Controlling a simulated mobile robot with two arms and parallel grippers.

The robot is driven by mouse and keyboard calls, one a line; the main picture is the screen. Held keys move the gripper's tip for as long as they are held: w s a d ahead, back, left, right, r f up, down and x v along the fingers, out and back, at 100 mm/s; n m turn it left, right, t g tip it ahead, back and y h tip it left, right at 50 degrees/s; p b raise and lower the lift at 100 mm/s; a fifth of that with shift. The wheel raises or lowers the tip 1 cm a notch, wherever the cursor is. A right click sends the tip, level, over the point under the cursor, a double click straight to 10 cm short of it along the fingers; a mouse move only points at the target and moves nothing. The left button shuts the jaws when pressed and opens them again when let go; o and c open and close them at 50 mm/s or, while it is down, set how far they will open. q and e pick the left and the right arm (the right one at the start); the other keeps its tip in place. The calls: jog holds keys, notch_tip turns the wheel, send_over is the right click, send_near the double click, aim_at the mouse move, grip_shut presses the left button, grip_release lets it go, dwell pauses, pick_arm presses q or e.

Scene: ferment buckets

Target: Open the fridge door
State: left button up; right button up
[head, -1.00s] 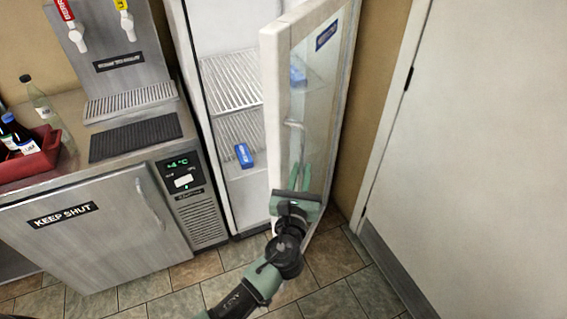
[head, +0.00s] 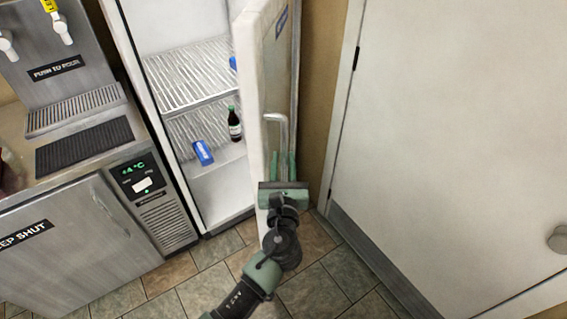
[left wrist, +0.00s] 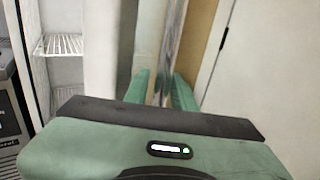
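The fridge (head: 222,185) has a white cabinet with wire shelves, and its interior shows. The white-framed glass fridge door (head: 255,110) stands partly open, swung out to the right. The door's metal handle (head: 284,135) is a vertical bar on its outer side. My left gripper (head: 284,160) is at the lower part of this bar, its green fingers on either side and apparently closed on it. The left wrist view shows the handle (left wrist: 172,45) between the left gripper's fingers (left wrist: 162,92). My right gripper is not in view.
A steel counter with a dispenser (head: 75,80) and a cabinet door (head: 80,240) stands left of the fridge. A white room door (head: 450,130) is at the right. Tiled floor (head: 210,285) lies in front.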

pick_arm(q)
jog(key=shift+w+f, duration=0.1)
jog(key=shift+f, duration=0.1)
jog(key=s+b, duration=0.1)
jog(key=s, duration=0.6)
jog(key=shift+s, duration=0.4)
